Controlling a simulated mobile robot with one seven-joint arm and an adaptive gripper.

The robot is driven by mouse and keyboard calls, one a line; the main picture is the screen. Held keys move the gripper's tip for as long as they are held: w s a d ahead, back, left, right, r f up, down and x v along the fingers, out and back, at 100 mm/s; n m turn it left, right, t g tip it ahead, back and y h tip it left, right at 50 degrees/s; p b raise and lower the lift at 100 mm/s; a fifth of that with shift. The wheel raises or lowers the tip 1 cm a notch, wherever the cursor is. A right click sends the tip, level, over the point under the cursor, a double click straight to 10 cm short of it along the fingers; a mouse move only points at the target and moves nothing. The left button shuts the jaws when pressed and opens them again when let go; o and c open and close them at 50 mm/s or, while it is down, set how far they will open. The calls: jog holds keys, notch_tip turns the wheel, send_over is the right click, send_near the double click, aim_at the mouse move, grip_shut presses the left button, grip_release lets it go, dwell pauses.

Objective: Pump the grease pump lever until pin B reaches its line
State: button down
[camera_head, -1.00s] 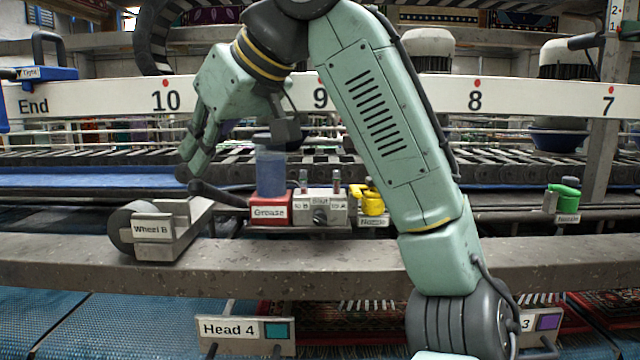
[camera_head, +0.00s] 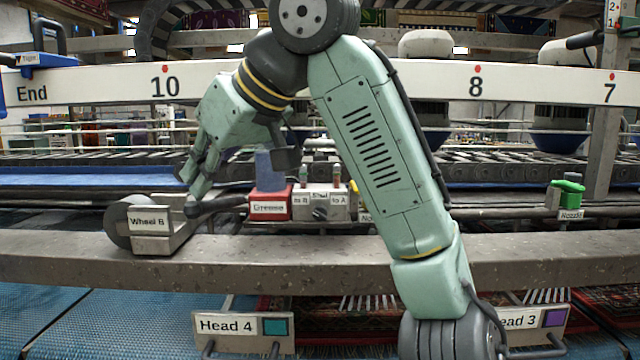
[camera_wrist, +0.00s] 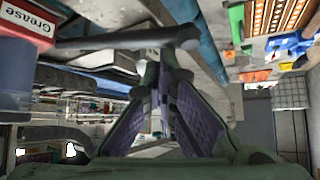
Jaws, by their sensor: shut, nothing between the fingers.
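The grease pump has a red base (camera_head: 270,206) labelled Grease with a blue cylinder (camera_head: 270,168) above it. Its dark lever (camera_head: 222,205) sticks out left, with its end low. My gripper (camera_head: 190,207) is shut and empty, its fingertips at the lever's outer end from above. In the wrist view the lever (camera_wrist: 115,41) crosses just beyond my fingertips (camera_wrist: 166,60). A grey valve block (camera_head: 320,203) to the right has labels reading to B, Shut and to A. Pin B (camera_head: 303,176) stands upright above the to B label; its line is too small to make out.
The Wheel B unit (camera_head: 148,222) stands close left of my fingertips on the stone-grey beam (camera_head: 120,262). A green nozzle (camera_head: 567,194) is at far right. The white numbered rail (camera_head: 240,88) runs behind my arm. The yellow nozzle is mostly hidden by my arm.

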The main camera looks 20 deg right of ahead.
jog(key=shift+f+b, duration=0.6)
jog(key=shift+f, duration=0.45)
notch_tip(320, 180, up, 6)
jog(key=p, duration=0.6)
jog(key=shift+r, duration=0.2)
jog(key=shift+r+p, duration=0.65)
jog(key=shift+r, duration=0.3)
jog(key=shift+r+b, duration=0.3)
jog(key=shift+r, duration=0.65)
